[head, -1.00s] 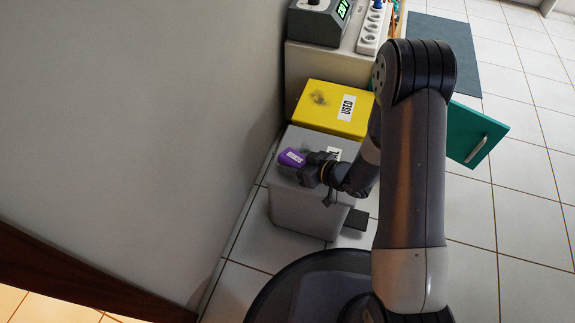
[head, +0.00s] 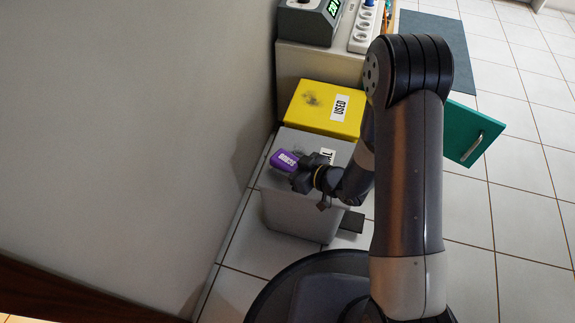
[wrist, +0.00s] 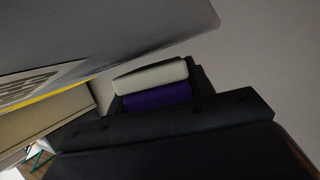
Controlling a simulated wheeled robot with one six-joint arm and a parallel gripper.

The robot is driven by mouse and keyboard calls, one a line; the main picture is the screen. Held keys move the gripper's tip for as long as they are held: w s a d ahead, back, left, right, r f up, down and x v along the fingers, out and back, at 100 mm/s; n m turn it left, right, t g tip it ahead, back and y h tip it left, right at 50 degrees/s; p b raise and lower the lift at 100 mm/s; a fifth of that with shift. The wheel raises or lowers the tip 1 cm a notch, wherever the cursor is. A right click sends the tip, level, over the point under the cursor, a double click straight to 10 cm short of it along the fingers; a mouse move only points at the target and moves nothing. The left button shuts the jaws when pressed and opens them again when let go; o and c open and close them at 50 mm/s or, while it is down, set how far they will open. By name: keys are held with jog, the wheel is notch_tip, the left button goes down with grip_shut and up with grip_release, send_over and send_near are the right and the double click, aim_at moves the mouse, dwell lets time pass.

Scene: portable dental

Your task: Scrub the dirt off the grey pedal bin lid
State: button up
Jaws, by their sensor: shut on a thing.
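The grey pedal bin (head: 298,215) stands on the floor with its lid (head: 310,139) shut and a white label (head: 328,156) on it, partly covered by my arm. My gripper (head: 297,170) is shut on a purple scrubber (head: 283,160) over the lid's left part. In the wrist view the purple body (wrist: 155,98) has a cream pad (wrist: 150,75) facing the grey lid (wrist: 85,32). Whether the pad touches the lid I cannot tell. Dirt on this lid is hard to make out; a dark patch shows beside the gripper, perhaps shadow.
A yellow bin (head: 323,120) labelled USED, with a dark smudge on its lid, stands right behind. A cabinet holds a grey device (head: 308,22) and a power strip (head: 363,32). The wall (head: 150,120) is close on the left. A green door (head: 470,135) stands open at right.

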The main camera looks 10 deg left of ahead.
aim_at(285, 164)
jog(key=shift+w+r+t+b, duration=0.1)
jog(key=shift+r+t+b, duration=0.4)
jog(key=shift+r, duration=0.25)
jog(key=shift+s+a, duration=0.1)
jog(key=shift+s, duration=0.4)
jog(key=shift+s+a+r+p, duration=0.1)
jog(key=shift+s+r+p, duration=0.05)
jog(key=shift+r+p, duration=2.45)
jog(key=shift+r+b, duration=0.3)
jog(key=shift+b, duration=0.05)
jog(key=shift+r+p, duration=1.2)
jog(key=shift+r, duration=0.35)
